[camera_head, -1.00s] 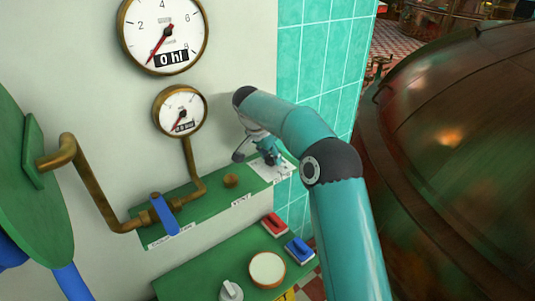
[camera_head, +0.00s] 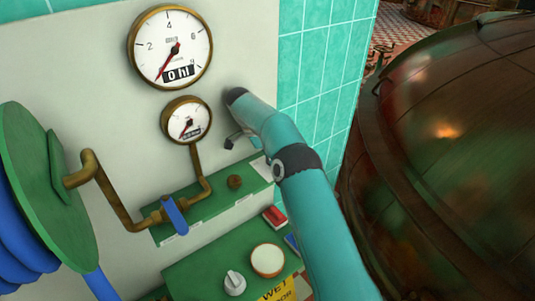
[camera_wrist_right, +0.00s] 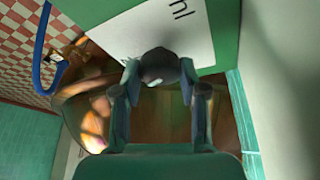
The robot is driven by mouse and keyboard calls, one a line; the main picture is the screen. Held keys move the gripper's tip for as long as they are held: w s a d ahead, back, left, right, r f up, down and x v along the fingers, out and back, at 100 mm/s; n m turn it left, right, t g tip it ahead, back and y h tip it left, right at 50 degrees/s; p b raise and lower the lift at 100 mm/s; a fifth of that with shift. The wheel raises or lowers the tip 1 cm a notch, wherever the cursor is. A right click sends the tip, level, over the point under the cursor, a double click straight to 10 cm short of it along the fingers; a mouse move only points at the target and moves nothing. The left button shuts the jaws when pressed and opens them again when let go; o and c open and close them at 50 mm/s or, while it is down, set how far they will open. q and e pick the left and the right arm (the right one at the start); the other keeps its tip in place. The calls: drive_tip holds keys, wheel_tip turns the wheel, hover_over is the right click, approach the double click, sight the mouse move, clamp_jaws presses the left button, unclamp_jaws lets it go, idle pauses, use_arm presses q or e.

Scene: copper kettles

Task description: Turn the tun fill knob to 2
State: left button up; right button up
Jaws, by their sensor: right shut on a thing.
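In the right wrist view, a dark grey rounded knob (camera_wrist_right: 160,62) stands on a white plate (camera_wrist_right: 125,25) with "hl" printed on it. My right gripper (camera_wrist_right: 159,85) is shut on this knob, one finger on each side. The knob's pointer and the number it points at cannot be made out. In the head view my right arm covers the knob and most of the gripper; only a corner of the white plate (camera_head: 262,168) shows at the right end of the green shelf (camera_head: 215,202). My left gripper is in neither view.
A large gauge (camera_head: 170,47) reads 0 hl, with a smaller gauge (camera_head: 187,120) below. A blue lever (camera_head: 175,215) sits on the brass pipe. Below are a white knob (camera_head: 234,283), a cream button (camera_head: 268,260) and a red switch (camera_head: 275,217). A copper vessel (camera_head: 450,150) fills the right.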

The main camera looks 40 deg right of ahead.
drive_tip(key=shift+w+d+r, duration=0.15)
drive_tip(key=shift+w+r, duration=0.15)
drive_tip(key=shift+r, duration=0.05)
drive_tip(key=o, duration=1.1)
drive_tip(key=shift+w+f, duration=0.1)
drive_tip(key=shift+f, duration=0.05)
drive_tip(key=shift+o, duration=0.2)
